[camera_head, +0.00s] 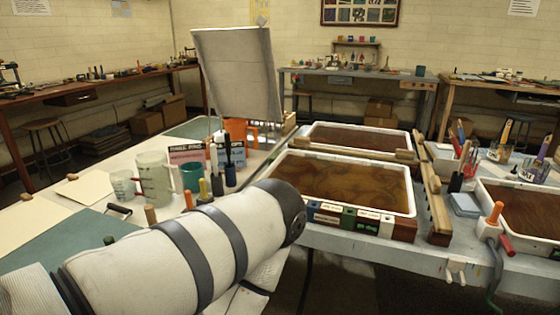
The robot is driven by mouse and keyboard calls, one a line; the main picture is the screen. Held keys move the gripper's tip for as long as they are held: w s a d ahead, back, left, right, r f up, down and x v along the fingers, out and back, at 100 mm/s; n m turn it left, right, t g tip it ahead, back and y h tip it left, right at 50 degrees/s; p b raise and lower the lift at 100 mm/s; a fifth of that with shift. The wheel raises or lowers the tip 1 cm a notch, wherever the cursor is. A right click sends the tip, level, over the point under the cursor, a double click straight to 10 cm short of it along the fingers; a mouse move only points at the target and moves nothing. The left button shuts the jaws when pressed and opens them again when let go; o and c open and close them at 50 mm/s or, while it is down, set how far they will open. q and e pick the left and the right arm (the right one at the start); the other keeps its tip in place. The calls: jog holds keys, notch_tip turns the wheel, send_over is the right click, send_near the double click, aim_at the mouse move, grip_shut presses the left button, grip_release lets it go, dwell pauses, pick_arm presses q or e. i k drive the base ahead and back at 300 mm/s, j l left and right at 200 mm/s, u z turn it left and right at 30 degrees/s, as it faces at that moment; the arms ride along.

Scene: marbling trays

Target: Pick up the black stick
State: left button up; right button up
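I cannot tell for certain which item is the black stick. A thin dark upright stick (227,138) with a thicker black lower part stands among bottles and tools on the left table, left of the orange container. A short dark handle (119,209) lies farther left near the teal mat. My white arm with dark bands comes in from the lower left and crosses the front, covering part of the table edge. Neither of my grippers shows.
A large marbling tray (411,190) stands right of my arm, with another tray (408,137) behind it. A white jug (153,176), a green mug (191,177) and an orange container (236,130) crowd the left table. A grey board (238,75) stands behind them.

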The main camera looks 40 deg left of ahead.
aim_at(226, 135)
jog(key=i+z, duration=0.1)
jog(key=z, duration=0.35)
jog(key=i+j+z, duration=0.1)
jog(key=z, duration=0.35)
jog(key=j+z, duration=0.1)
jog(key=z, duration=0.35)
jog(key=i+j+z, duration=0.1)
jog(key=z, duration=0.35)
jog(key=j+z, duration=0.15)
jog(key=z, duration=2.9)
jog(key=j, duration=0.1)
